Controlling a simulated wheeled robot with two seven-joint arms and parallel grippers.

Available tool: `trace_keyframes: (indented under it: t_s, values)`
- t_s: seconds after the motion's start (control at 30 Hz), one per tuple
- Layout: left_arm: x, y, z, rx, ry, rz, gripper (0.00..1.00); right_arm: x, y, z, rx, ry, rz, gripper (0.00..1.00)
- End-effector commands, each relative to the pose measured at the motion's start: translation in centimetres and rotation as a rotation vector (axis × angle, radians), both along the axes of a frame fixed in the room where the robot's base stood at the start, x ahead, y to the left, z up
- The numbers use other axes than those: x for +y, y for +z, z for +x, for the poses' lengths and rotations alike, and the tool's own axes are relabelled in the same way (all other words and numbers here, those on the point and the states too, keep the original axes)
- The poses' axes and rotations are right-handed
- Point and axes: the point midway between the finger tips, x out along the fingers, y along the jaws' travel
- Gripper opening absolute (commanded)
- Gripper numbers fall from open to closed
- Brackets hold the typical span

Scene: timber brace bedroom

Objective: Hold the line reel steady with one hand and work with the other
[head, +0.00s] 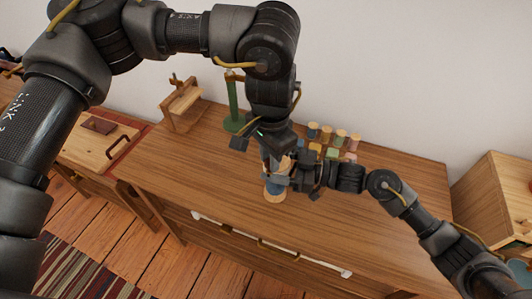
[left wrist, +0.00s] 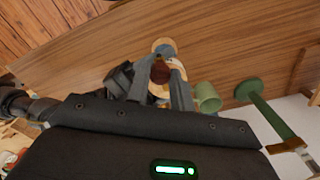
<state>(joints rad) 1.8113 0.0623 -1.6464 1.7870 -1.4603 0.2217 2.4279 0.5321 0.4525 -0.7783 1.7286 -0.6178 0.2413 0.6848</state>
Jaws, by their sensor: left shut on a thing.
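The line reel (head: 275,194), with a blue middle and pale wooden ends, stands on the wooden dresser top near its front edge. My left gripper (head: 274,160) reaches down over it from above. In the left wrist view, the left fingers (left wrist: 160,85) close around a dark red and tan part at the top of the reel (left wrist: 164,48). My right gripper (head: 294,172) comes in from the right, close beside the reel. Its fingertips are mostly hidden by the left gripper and the reel, so I cannot tell its opening or whether it touches.
Several coloured wooden pegs or spools (head: 332,137) stand behind the grippers. A green post (head: 233,105) and a small wooden rack (head: 182,104) are at the back left. A wooden box (head: 497,190) is at the far right. The dresser top is clear at left and right front.

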Motion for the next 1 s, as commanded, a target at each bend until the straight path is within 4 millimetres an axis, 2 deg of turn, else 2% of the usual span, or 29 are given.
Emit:
trace_keyframes:
  t_s: [0.2,0.5,1.0]
  values:
    - [-0.9,0.0,-0.2,0.0,0.184,-0.001,0.0,0.0,-0.1,0.0,0.0,0.0,-0.002,0.32]
    - [-1.7,0.0,-0.3,-0.001,0.37,-0.002,0.0,0.0,-0.1,0.0,0.0,0.0,-0.002,0.32]
    - [-2.1,0.1,-0.3,0.0,0.466,-0.003,0.0,0.0,-0.1,-0.1,0.0,0.001,-0.001,0.32]
